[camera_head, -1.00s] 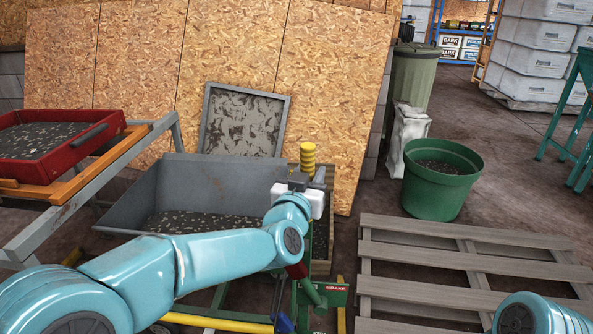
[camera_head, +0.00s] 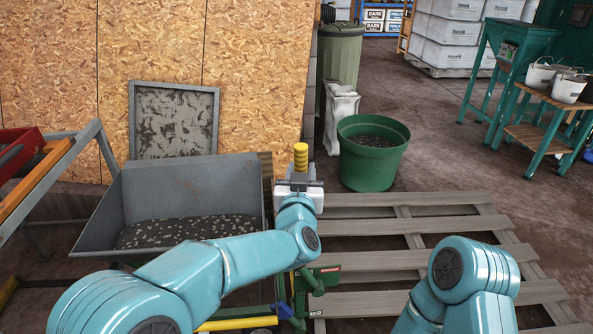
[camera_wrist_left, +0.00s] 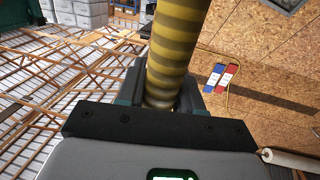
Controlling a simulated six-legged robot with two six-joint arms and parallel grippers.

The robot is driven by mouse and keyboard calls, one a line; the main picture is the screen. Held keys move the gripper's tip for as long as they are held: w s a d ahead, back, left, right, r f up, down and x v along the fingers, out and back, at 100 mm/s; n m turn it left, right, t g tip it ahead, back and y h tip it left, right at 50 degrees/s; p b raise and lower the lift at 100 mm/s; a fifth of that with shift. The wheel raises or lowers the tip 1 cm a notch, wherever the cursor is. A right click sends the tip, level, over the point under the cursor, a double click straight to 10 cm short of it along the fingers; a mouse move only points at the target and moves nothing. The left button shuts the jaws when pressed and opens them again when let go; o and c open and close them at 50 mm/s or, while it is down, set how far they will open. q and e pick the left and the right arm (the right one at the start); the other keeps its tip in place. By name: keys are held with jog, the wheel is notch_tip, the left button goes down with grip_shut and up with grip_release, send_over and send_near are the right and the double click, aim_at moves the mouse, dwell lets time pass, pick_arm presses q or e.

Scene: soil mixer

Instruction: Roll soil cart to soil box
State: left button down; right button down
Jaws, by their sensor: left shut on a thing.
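The soil cart has a grey hopper (camera_head: 200,185) holding dark, speckled soil (camera_head: 185,231). A green frame with a brake plate (camera_head: 322,279) stands to its right, partly behind my left arm. My left gripper (camera_head: 299,182) is shut on the upright yellow handle (camera_head: 300,157) just right of the hopper. In the left wrist view the striped handle (camera_wrist_left: 172,50) stands between the jaws. My right arm is at the lower right, and its gripper is out of view. I cannot clearly identify the soil box.
A wooden pallet (camera_head: 399,228) lies on the floor at the right. Behind it are a green tub of soil (camera_head: 371,166), a white sack (camera_head: 341,118) and a bin (camera_head: 340,52). A red tray (camera_head: 20,150) is at the left. Floor is open between the tub and the teal bench (camera_head: 540,136).

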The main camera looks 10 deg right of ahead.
pick_arm(q)
jog(key=c, duration=0.8)
grip_release()
jog(key=v, duration=1.6)
jog(key=shift+s+a, duration=0.1)
jog(key=shift+s, duration=0.05)
